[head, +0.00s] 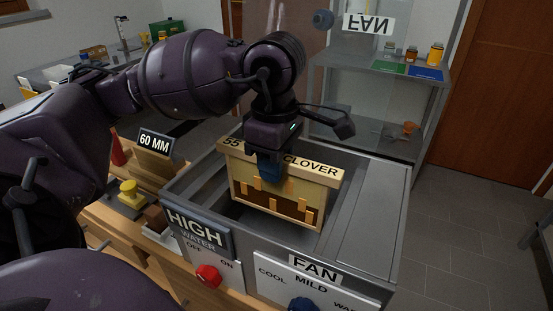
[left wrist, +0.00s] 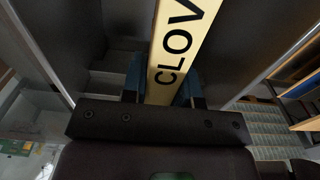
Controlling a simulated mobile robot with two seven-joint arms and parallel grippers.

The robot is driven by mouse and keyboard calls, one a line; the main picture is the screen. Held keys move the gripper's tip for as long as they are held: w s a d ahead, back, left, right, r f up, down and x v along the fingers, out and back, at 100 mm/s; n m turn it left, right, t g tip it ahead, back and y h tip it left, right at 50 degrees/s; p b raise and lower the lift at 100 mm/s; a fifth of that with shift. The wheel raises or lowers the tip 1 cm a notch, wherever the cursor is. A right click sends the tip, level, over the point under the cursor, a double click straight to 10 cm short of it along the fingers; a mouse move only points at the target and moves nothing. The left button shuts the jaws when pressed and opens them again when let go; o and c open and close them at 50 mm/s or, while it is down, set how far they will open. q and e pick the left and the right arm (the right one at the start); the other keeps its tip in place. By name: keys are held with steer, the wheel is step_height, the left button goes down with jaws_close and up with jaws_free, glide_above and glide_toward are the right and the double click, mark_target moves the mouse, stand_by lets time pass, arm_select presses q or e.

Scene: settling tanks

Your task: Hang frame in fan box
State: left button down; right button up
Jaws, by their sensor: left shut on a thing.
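The wooden frame (head: 277,200), with "55" and "CLOVER" on its pale top bar, is roughly upright over the open grey box (head: 376,215). Its lower part shows a brown area with several orange tabs. My left gripper (head: 269,170) is shut on the middle of the top bar from above. In the left wrist view the bar (left wrist: 180,48) passes between the blue fingers. The front of the box carries a "FAN" label (head: 315,268) at the right. I cannot tell whether the frame touches the box. My right gripper is not in view.
The box front also has a "HIGH WATER" sign (head: 197,232), a red knob (head: 208,276) and a blue knob (head: 303,304). A "60 MM" block (head: 155,150) stands left on the wooden bench. A metal shelf (head: 400,75) with jars stands behind.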

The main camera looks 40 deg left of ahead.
mark_target(276, 200)
arm_select(q)
steer(key=shift+f+b, duration=0.3)
steer(key=shift+f, duration=0.35)
steer(key=shift+f+b, duration=0.35)
steer(key=shift+f, duration=0.3)
steer(key=shift+f, duration=0.45)
steer(key=shift+f+b, duration=0.4)
steer(key=shift+f+b, duration=0.4)
steer(key=shift+f, duration=0.35)
steer(key=shift+f+b, duration=0.65)
steer(key=shift+f, duration=0.7)
steer(key=c, duration=0.8)
jaws_free()
